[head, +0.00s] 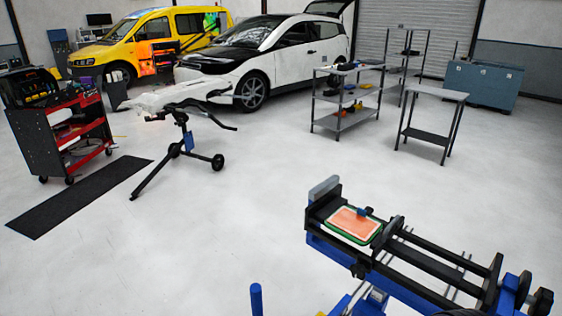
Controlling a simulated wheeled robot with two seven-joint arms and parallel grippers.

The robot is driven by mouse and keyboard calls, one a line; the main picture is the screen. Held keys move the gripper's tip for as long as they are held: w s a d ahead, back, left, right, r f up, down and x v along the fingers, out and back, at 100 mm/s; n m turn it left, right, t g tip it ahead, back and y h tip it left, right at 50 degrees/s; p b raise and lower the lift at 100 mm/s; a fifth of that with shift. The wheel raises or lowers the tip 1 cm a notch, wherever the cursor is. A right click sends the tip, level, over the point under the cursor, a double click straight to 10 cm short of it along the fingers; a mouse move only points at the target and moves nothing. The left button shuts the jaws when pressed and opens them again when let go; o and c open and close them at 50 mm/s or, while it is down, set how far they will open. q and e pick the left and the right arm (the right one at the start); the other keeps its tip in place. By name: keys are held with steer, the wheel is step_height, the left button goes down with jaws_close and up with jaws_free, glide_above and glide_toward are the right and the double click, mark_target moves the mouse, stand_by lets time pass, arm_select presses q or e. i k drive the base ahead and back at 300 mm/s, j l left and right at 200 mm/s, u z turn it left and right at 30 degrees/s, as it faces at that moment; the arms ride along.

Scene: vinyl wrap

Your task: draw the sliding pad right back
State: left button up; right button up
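A black and blue clamping stand (400,255) stands at the lower right, running from upper left to lower right. Its two dark rails (440,250) lead to a black end block (495,280) with round knobs (541,301). A grey pad (323,188) stands upright at its far left end. An orange plate with a green rim (354,224) lies flat on top, with a small blue piece (363,211) at its far edge. I cannot tell for sure which part is the sliding pad. Neither of my grippers is in view.
A second folding stand (183,140) with a white sheet is at the left. A tool cart (65,135) and dark mat (80,194) are further left. Shelves (348,95), a table (434,115), a white car (280,50) and a yellow van (140,40) stand behind. The middle floor is clear.

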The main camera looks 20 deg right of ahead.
mark_target(384, 234)
steer(key=z, duration=1.45)
steer(key=i+j, duration=0.1)
steer(key=j, duration=0.25)
steer(key=i+j+u, duration=0.25)
steer(key=i+j, duration=0.15)
steer(key=i, duration=0.1)
